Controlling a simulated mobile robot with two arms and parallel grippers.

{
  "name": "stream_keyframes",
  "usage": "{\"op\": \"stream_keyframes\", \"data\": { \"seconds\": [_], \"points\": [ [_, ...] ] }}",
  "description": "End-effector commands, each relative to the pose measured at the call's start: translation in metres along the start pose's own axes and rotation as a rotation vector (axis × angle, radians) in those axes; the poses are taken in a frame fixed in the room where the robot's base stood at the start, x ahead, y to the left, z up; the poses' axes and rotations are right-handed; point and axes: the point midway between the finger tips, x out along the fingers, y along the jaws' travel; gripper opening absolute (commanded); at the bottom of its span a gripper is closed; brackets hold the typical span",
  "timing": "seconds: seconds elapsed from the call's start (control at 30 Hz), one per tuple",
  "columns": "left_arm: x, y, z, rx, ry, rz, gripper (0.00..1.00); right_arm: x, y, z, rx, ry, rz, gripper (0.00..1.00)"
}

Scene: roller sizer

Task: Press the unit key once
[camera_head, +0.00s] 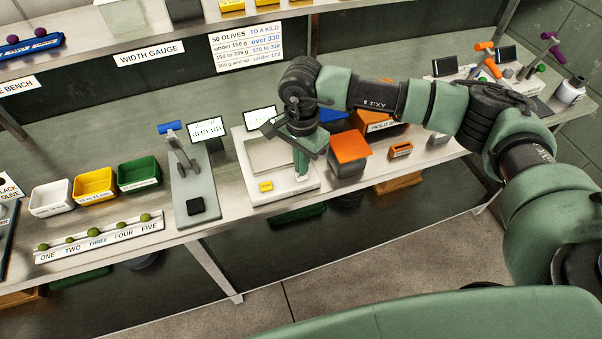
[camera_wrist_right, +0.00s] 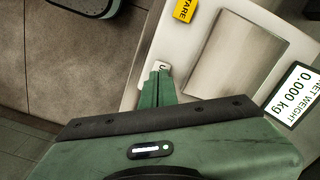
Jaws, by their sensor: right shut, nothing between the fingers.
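The white scale (camera_head: 283,192) stands on the bench, with a bare metal pan (camera_wrist_right: 235,55). Its display (camera_wrist_right: 295,95) reads NET WEIGHT 0.000 kg. The yellow TARE key (camera_head: 265,186) is at the scale's front left; it also shows in the wrist view (camera_wrist_right: 185,9). A pale key with a letter U (camera_wrist_right: 163,66) lies farther along the same edge, partly hidden by my fingertips. My right gripper (camera_head: 302,176) is shut and empty, pointing down at this key; it also shows in the wrist view (camera_wrist_right: 157,82). I cannot tell whether the tips touch the key. My left gripper is not in view.
An orange-topped block (camera_head: 349,146) stands close on the right. White (camera_head: 50,198), yellow (camera_head: 95,186) and green bins (camera_head: 139,174) stand at the left.

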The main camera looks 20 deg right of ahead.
Motion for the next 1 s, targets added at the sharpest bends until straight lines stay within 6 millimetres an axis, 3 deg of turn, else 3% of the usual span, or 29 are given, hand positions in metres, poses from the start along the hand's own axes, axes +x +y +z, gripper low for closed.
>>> {"op": "stream_keyframes", "data": {
  "seconds": [0.27,0.7,1.0],
  "points": [
    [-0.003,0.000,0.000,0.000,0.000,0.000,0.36,-0.007,0.000,0.000,0.000,0.000,-0.001,0.00],
    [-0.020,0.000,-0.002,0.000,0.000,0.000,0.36,-0.049,0.000,0.000,0.000,0.000,0.000,0.00],
    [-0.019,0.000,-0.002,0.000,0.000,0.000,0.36,-0.050,0.000,0.000,0.000,0.000,0.000,0.00]
  ]
}}
